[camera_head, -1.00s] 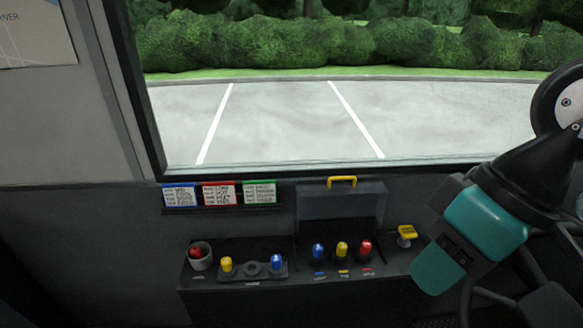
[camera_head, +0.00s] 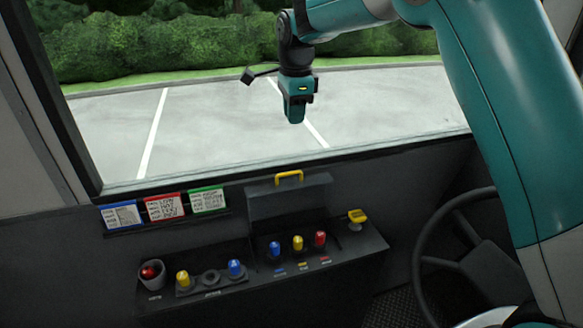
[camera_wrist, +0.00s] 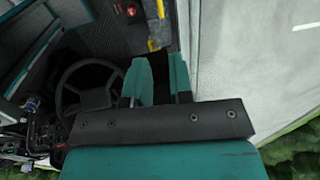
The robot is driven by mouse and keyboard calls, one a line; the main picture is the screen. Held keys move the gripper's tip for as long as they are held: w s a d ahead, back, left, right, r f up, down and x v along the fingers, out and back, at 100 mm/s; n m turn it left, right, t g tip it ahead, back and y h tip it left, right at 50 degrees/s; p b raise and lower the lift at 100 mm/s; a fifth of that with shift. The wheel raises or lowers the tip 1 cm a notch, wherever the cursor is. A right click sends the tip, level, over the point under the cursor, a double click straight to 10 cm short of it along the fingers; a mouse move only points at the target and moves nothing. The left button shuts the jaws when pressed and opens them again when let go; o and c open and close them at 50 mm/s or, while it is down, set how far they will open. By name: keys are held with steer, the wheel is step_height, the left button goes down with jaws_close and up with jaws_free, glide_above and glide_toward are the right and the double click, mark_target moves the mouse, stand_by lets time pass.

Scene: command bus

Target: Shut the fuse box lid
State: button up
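The fuse box lid (camera_head: 290,203) is a dark grey panel with a yellow handle (camera_head: 289,179) on its top edge. It stands raised at the back of the console, behind three fuses: blue (camera_head: 275,249), yellow (camera_head: 298,243) and red (camera_head: 320,239). My gripper (camera_head: 295,118) points down in front of the window, above the lid in the picture and apart from it. In the wrist view, the two teal fingers of my gripper (camera_wrist: 161,75) have a gap between them with nothing held. The lid cannot be made out in the wrist view.
Left on the console (camera_head: 215,297) are a cup with a red fuse (camera_head: 150,271) and a holder with yellow (camera_head: 183,279) and blue (camera_head: 235,268) fuses. A yellow-topped control (camera_head: 356,217) stands right. Three cards (camera_head: 165,207) hang behind. A steering wheel (camera_head: 427,262) is at right.

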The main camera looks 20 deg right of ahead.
mark_target(292, 173)
steer(key=f, duration=0.5)
steer(key=w+f+p, duration=0.1)
steer(key=f, duration=1)
steer(key=shift+w+f+p, duration=0.35)
steer(key=shift+w, duration=0.05)
steer(key=shift+c, duration=0.2)
jaws_close()
